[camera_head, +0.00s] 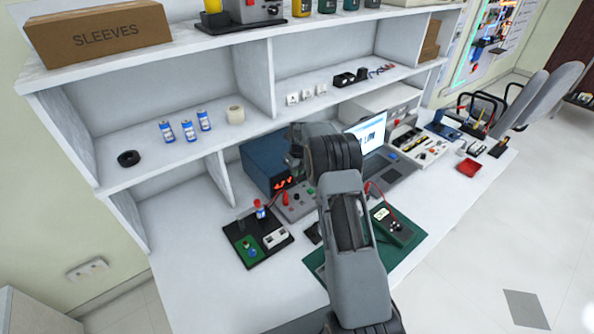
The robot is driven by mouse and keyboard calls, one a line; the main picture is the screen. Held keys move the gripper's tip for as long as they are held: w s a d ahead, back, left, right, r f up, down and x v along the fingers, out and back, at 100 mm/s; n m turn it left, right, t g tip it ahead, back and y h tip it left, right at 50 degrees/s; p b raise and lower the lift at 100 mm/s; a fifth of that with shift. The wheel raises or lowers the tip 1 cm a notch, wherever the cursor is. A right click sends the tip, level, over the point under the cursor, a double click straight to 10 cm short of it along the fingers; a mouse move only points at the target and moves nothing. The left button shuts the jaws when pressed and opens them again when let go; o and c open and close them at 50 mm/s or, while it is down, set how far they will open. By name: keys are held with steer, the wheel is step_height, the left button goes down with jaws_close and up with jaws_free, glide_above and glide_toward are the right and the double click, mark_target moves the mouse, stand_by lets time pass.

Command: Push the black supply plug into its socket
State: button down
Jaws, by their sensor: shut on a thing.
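A blue supply unit (258,168) with a lit red display stands on the bench under the shelf. A grey box with knobs (297,207) sits in front of it, with a red plug and lead (285,198) at its back edge. My gripper (294,161) is at the end of my bent arm, in front of the supply unit's upper right part. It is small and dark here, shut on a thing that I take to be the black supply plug. The plug itself is not clearly visible, and my arm hides the black socket.
A laptop (390,170) stands right of my arm. A meter (392,226) lies on a green mat (412,243). A black tray (270,252) with small parts lies front left. The shelf (200,170) overhangs the back; the bench's front left is clear.

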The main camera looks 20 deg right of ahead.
mark_target(297, 181)
steer(key=shift+f, duration=0.15)
steer(key=shift+f+b, duration=1.9)
steer(key=shift+f, duration=0.9)
steer(key=shift+f+b, duration=1.1)
steer(key=shift+f, duration=0.25)
steer(key=c, duration=1)
jaws_free()
steer(key=shift+r, duration=0.1)
steer(key=r, duration=0.4)
steer(key=s+r, duration=0.1)
steer(key=r, duration=0.4)
steer(key=r+b, duration=0.1)
steer(key=r, duration=0.3)
steer(key=shift+s+d+r, duration=0.2)
steer(key=shift+s+r, duration=0.1)
